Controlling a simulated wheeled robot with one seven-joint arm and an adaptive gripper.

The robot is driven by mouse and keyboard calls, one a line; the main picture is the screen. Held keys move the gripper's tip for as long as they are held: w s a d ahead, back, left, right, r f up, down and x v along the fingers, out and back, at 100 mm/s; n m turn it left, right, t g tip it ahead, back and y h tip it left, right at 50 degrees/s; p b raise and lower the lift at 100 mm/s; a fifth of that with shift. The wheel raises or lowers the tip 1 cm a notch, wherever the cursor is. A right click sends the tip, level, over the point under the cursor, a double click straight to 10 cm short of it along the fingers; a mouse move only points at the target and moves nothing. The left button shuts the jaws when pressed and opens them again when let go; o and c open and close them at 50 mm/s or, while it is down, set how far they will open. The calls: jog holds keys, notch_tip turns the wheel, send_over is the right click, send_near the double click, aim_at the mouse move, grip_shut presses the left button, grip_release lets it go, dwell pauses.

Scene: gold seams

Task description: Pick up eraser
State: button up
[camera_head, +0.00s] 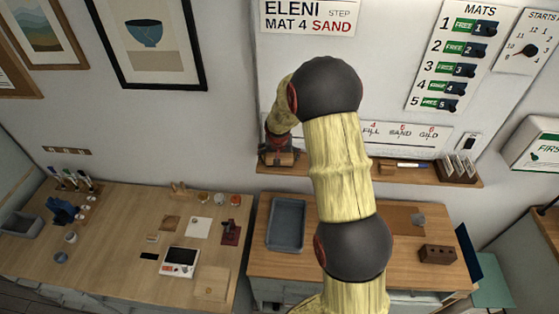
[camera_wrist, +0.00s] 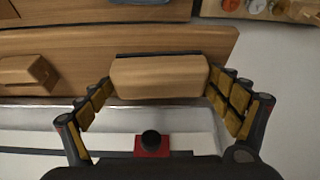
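The eraser (camera_wrist: 160,78), a wooden block with a dark strip along one long edge, lies between my gripper's fingertips in the wrist view. In the head view the eraser (camera_head: 279,159) shows at the left end of the wall ledge, just under my gripper (camera_head: 281,144). In the wrist view my gripper (camera_wrist: 161,82) has its two yellow-padded fingers spread, one beside each end of the eraser. The fingertips are very close to the ends, and I see no clear grip on it. The eraser appears to rest at the ledge, not raised.
The wooden ledge (camera_head: 345,171) runs along the wall. It also holds a small wooden block (camera_head: 388,167), which shows in the wrist view (camera_wrist: 28,72) too, a marker (camera_head: 414,165) and a card holder (camera_head: 457,168). Below stand workbenches with a grey tray (camera_head: 286,224).

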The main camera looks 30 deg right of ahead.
jog(key=c, duration=0.8)
jog(key=shift+r, duration=0.1)
jog(key=shift+r, duration=0.5)
jog(key=s+r+b, duration=0.4)
jog(key=s+r, duration=0.7)
jog(key=s, duration=0.3)
jog(key=shift+d+r, duration=0.25)
jog(key=shift+r, duration=0.15)
jog(key=o, duration=0.7)
jog(key=c, duration=0.5)
